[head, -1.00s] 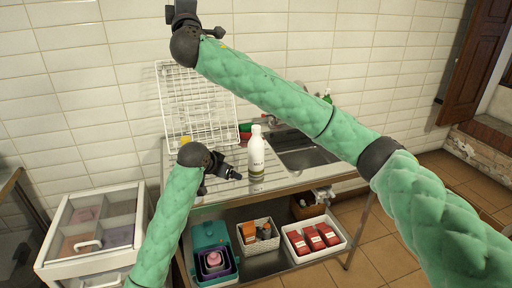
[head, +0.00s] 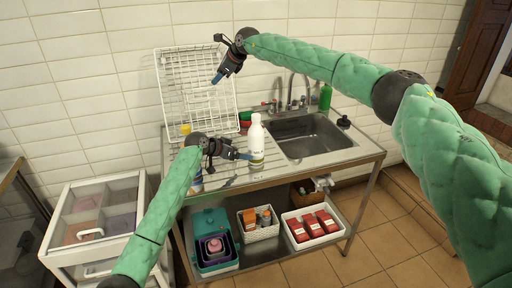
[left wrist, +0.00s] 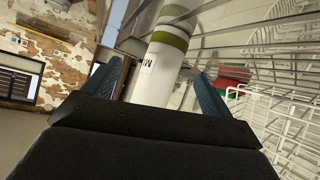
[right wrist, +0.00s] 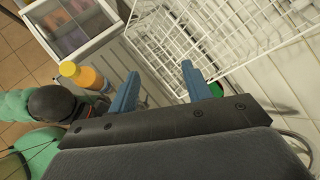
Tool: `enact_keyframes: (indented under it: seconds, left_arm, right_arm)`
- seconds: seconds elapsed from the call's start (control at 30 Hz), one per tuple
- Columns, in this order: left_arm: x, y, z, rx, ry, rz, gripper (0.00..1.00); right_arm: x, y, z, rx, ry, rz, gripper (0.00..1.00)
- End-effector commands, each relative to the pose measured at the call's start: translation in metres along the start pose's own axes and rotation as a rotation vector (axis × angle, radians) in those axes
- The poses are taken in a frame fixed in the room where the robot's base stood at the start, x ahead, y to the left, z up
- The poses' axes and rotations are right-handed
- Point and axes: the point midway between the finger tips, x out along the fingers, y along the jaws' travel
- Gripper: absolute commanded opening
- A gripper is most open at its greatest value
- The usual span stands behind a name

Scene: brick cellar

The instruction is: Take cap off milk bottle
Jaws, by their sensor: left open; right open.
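The white milk bottle (head: 257,142) stands upright on the steel counter, left of the sink, with its white cap (head: 256,118) on. My left gripper (head: 248,156) is open beside the lower part of the bottle. In the left wrist view the bottle (left wrist: 158,75) lies between the two open blue fingers (left wrist: 165,90); whether they touch it I cannot tell. My right gripper (head: 217,78) is open and empty, raised in front of the wire rack, up and left of the bottle. The right wrist view does not show the bottle.
A white wire dish rack (head: 190,95) leans on the wall behind the counter. The sink (head: 305,135) and a green bottle (head: 325,97) are to the right. A yellow-orange bottle (right wrist: 85,75) stands near my left arm. Red and green items (left wrist: 232,83) lie behind the milk bottle.

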Motion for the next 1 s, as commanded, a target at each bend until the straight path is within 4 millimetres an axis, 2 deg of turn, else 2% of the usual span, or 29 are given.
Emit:
enact_keyframes:
  seconds: [0.03,0.1,0.2,0.3,0.4,0.53,0.7,1.0]
  left_arm:
    - [0.003,-0.002,0.001,0.002,0.017,0.008,0.85]
    - [0.006,-0.004,-0.001,0.012,0.046,0.017,0.85]
    - [0.008,-0.006,-0.004,0.033,0.087,0.023,0.85]
    - [0.009,-0.007,-0.009,0.061,0.122,0.021,0.85]
    - [0.009,-0.008,-0.013,0.093,0.148,0.014,0.85]
    - [0.008,-0.009,-0.017,0.132,0.166,0.004,0.85]
    - [0.012,-0.01,-0.019,0.162,0.171,-0.002,0.85]
    - [0.049,-0.009,-0.026,0.162,0.171,-0.001,0.85]
  right_arm:
    - [-0.001,-0.001,-0.023,-0.038,0.087,0.031,0.49]
    - [-0.006,0.002,-0.054,-0.098,0.212,0.09,0.49]
    - [-0.019,0.009,-0.09,-0.176,0.368,0.188,0.49]
    - [-0.033,0.018,-0.115,-0.242,0.485,0.289,0.49]
    - [-0.045,0.028,-0.13,-0.297,0.561,0.381,0.49]
    - [-0.057,0.036,-0.14,-0.356,0.61,0.469,0.49]
    - [-0.06,0.039,-0.142,-0.398,0.614,0.505,0.49]
    - [-0.06,0.039,-0.142,-0.399,0.612,0.504,0.49]
